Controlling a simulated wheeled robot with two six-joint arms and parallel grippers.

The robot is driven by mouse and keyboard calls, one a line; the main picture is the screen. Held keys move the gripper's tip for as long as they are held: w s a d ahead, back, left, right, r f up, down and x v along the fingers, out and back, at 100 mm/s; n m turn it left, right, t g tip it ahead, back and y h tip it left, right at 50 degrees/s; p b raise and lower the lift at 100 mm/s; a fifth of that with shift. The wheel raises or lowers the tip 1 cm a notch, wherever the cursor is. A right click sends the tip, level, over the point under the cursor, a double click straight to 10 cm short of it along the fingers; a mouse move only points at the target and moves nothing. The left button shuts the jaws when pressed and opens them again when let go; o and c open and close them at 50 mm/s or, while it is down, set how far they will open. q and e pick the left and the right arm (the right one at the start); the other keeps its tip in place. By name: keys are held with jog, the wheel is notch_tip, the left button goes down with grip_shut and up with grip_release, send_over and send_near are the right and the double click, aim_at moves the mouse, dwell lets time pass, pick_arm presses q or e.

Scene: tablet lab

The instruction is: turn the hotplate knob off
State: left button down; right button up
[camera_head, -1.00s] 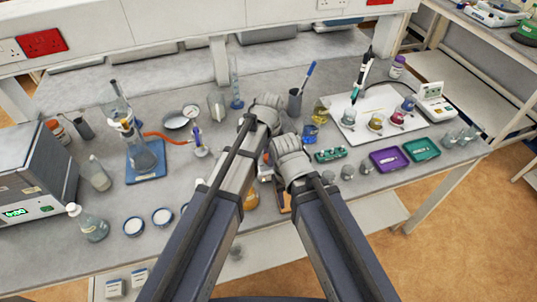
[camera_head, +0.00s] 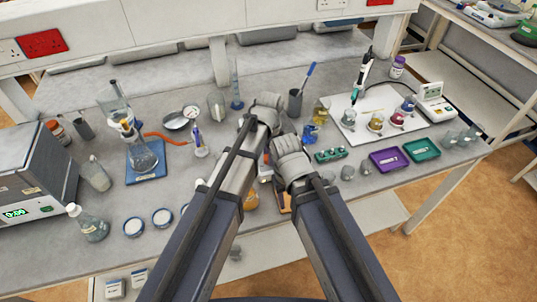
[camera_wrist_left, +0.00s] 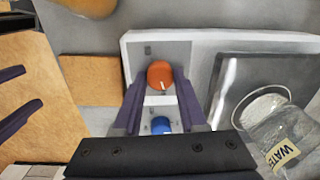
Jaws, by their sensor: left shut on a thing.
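In the left wrist view the hotplate (camera_wrist_left: 205,48) is a white body with a dark square top plate (camera_wrist_left: 240,80). Its grey control strip carries an orange knob (camera_wrist_left: 160,74) with a white pointer mark, and a blue knob (camera_wrist_left: 161,125). My left gripper (camera_wrist_left: 160,84) is shut on the orange knob, one finger on each side. The pointer mark is toward the bottom of that picture. My right gripper (camera_wrist_left: 22,95) shows at the left edge with its fingers apart and nothing between them. In the head view my own arms hide most of the hotplate and both gripper tips.
In the head view, a flask on a blue base (camera_head: 146,160), a white tray (camera_head: 378,117) and purple (camera_head: 389,159) and green (camera_head: 421,149) trays surround my arms.

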pick_arm(q)
jog(key=n, duration=1.4)
jog(key=shift+n, duration=0.4)
dwell(0.4)
jog(key=shift+c, duration=2.3)
grip_release()
jog(key=shift+r, duration=0.1)
